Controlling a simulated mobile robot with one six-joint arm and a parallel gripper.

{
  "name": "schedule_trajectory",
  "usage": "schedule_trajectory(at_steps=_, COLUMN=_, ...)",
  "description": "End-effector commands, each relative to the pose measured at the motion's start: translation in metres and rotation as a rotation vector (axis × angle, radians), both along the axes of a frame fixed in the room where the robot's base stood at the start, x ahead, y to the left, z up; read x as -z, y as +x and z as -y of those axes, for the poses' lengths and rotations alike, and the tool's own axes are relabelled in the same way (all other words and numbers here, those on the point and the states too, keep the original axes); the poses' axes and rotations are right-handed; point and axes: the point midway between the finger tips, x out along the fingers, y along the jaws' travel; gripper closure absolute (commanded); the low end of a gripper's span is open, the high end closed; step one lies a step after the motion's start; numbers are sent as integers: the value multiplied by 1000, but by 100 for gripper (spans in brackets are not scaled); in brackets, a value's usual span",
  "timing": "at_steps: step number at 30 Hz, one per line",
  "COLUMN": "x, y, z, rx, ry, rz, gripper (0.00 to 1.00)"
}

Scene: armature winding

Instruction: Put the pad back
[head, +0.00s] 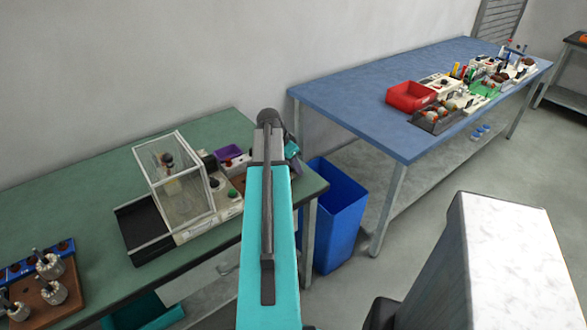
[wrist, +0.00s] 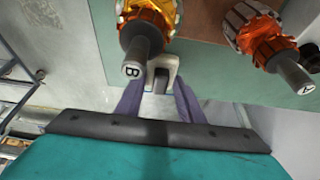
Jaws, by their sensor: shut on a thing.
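My gripper (wrist: 158,98) shows in the wrist view as two purple-grey fingers reaching up from a dark bar. They are shut on a small pale forked piece (wrist: 172,66) with a dark middle. I cannot tell for sure whether this piece is the pad. In the head view my arm hides most of the gripper; a small teal and grey part of it shows at the right end of the green bench (head: 75,185). No other pad can be made out.
Copper-wound armatures marked B (wrist: 148,22) and A (wrist: 265,35) are close beyond the fingers. On the green bench are a clear-walled box (head: 180,195), a purple tray (head: 232,153) and a rack of armatures (head: 45,285). A blue bin (head: 340,215) stands beside it; a blue table (head: 370,90) is behind.

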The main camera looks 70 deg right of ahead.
Motion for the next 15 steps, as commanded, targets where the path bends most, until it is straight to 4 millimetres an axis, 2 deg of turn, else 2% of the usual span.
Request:
schedule_trajectory(at_steps=6, x=14, y=0, z=0, rx=-1, ry=0, rz=0, gripper=86)
schedule_trajectory(at_steps=15, x=15, y=1, z=0, rx=-1, ry=0, rz=0, gripper=86)
